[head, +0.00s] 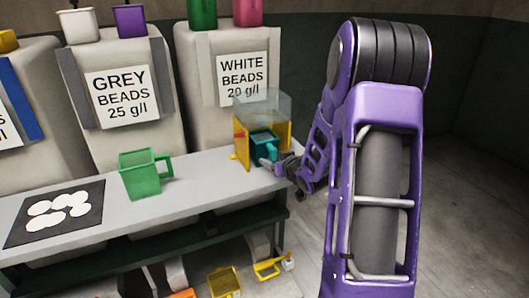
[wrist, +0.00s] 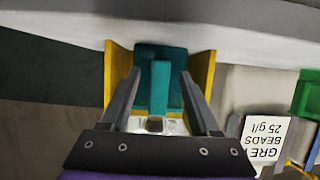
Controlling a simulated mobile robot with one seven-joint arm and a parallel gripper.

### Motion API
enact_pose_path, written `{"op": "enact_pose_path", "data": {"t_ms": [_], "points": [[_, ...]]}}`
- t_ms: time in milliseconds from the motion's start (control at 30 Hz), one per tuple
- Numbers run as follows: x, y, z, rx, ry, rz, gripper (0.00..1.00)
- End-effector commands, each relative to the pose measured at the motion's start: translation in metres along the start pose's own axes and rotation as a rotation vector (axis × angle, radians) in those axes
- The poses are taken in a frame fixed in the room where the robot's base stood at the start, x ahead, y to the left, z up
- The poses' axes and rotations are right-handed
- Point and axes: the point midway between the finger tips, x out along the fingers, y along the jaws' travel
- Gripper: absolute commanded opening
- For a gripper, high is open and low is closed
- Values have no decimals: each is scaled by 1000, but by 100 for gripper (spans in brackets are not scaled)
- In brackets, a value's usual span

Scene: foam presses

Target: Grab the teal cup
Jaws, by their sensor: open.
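The teal cup (head: 264,138) sits inside a yellow-sided press (head: 242,142) with a clear upper part, at the right end of the bench. In the wrist view the cup (wrist: 177,54) lies straight ahead between the yellow side walls, its handle (wrist: 160,85) pointing toward me. My gripper (wrist: 159,73) is open, with one finger on each side of the handle and visible gaps between. In the head view my gripper (head: 275,168) is at the front of the press, and it partly hides the cup's lower part.
A green cup (head: 140,176) stands on the grey bench (head: 205,178) to the left. A black mat (head: 85,205) with white discs lies farther left. Bead bins (head: 122,120) stand behind. Yellow items (head: 224,282) are below the bench. The floor at right is clear.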

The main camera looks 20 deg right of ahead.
Motion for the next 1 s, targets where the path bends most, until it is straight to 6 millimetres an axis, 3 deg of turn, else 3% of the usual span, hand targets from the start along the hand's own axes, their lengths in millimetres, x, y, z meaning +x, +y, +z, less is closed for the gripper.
{"op": "enact_pose_path", "data": {"t_ms": [167,500,1000], "points": [[0,0,0,0,0,0,62],[0,0,0,0,0,1,1],[0,0,-3,-1,1,1,0]]}}
